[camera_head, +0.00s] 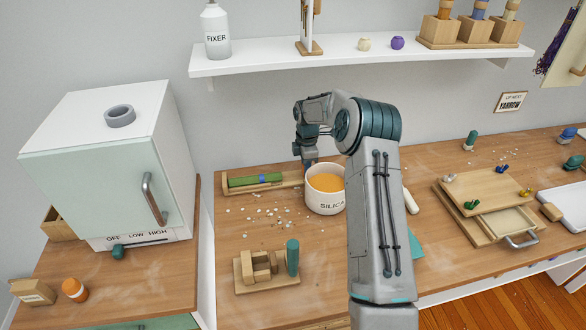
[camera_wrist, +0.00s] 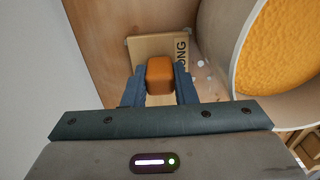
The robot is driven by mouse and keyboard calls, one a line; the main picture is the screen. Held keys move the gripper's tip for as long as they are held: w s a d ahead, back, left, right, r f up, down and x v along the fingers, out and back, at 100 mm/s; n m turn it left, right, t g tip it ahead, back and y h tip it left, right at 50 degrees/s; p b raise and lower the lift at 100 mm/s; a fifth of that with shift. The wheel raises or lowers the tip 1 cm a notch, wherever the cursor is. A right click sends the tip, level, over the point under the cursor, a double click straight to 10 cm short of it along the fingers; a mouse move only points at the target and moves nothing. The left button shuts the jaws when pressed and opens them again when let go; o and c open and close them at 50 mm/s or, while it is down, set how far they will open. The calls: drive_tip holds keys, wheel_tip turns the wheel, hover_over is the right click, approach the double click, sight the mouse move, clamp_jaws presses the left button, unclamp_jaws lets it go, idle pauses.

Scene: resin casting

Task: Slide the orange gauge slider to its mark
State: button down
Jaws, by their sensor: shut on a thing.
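The orange gauge slider (camera_wrist: 160,74) is a small rounded block in the wrist view. My gripper (camera_wrist: 159,90) is shut on it, with one blue-grey finger on each side. The gauge's wooden end (camera_wrist: 146,47) lies just beyond the slider and carries dark letters, of which "ONG" shows. In the head view the gauge (camera_head: 293,189) is a long wooden strip at the back of the bench, with a green band (camera_head: 240,182) and a blue mark (camera_head: 263,178). My gripper (camera_head: 309,163) is at its right part, behind the silica pot. The slider is hidden there.
The silica pot (camera_head: 325,201), full of orange grains, stands close to my gripper and also shows in the wrist view (camera_wrist: 235,40). The wall rises close on the gripper's other side. Pale crumbs and a wooden fixture (camera_head: 265,284) lie in front.

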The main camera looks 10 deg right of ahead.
drive_tip(key=shift+d, duration=0.65)
drive_tip(key=shift+r, duration=0.1)
drive_tip(key=c, duration=1.2)
unclamp_jaws()
drive_tip(key=shift+d, duration=0.25)
drive_tip(key=shift+o, duration=0.2)
drive_tip(key=shift+a, duration=0.1)
drive_tip(key=shift+a, duration=0.1)
drive_tip(key=shift+r, duration=0.1)
wheel_tip(320, 180, up, 7)
drive_tip(key=shift+b, duration=0.45)
drive_tip(key=shift+r, duration=0.1)
